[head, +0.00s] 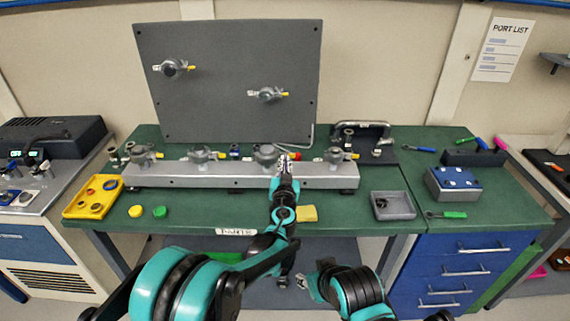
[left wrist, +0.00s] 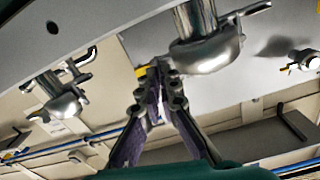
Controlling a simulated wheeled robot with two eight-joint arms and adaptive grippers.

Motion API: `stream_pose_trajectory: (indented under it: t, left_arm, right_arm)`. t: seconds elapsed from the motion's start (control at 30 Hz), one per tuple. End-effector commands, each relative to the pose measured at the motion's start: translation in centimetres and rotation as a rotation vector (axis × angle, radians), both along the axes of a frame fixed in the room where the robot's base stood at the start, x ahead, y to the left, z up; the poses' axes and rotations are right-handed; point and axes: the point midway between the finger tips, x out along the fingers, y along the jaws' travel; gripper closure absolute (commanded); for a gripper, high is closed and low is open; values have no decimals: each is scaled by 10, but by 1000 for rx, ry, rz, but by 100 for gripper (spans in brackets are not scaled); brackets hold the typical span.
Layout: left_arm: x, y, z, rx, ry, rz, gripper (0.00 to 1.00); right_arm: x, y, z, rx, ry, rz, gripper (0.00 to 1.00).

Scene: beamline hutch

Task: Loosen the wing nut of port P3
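A silver rail (head: 235,177) on the green bench carries a row of clamped ports. The third port from the left (head: 267,153), which I take to be P3 though I can read no label, has a wing nut with a coloured end on its right side. The port also shows large in the left wrist view (left wrist: 208,48). My left gripper (head: 285,162) is at this wing nut, its fingertips close together. In the left wrist view, a yellow end (left wrist: 141,71) shows just beside the tips (left wrist: 162,72); the fingers hide the rest.
Neighbouring ports (head: 203,156) (head: 338,156) stand close on the rail. A grey upright panel (head: 225,110) behind carries two more ports. A yellow tray (head: 72,212), a grey bin (head: 408,213) and a blue box (head: 432,190) stand on the bench.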

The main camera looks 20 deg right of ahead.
Motion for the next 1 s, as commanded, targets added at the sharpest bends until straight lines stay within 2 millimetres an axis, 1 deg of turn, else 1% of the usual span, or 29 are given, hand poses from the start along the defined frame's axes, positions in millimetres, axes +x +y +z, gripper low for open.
stream_pose_trajectory:
  t: [0.3,0.73,0.8,1.0]
  left_arm:
    - [1,1,1,-80,23,1,100]
    - [1,1,1,-87,25,2,100]
    - [1,1,1,-87,25,2,88]
    - [1,1,0,-87,25,1,88]
  right_arm:
    - [0,0,0,0,0,0,60]
    - [0,0,0,0,0,0,60]
    - [0,0,0,0,0,0,60]
    - [0,0,0,0,0,0,60]
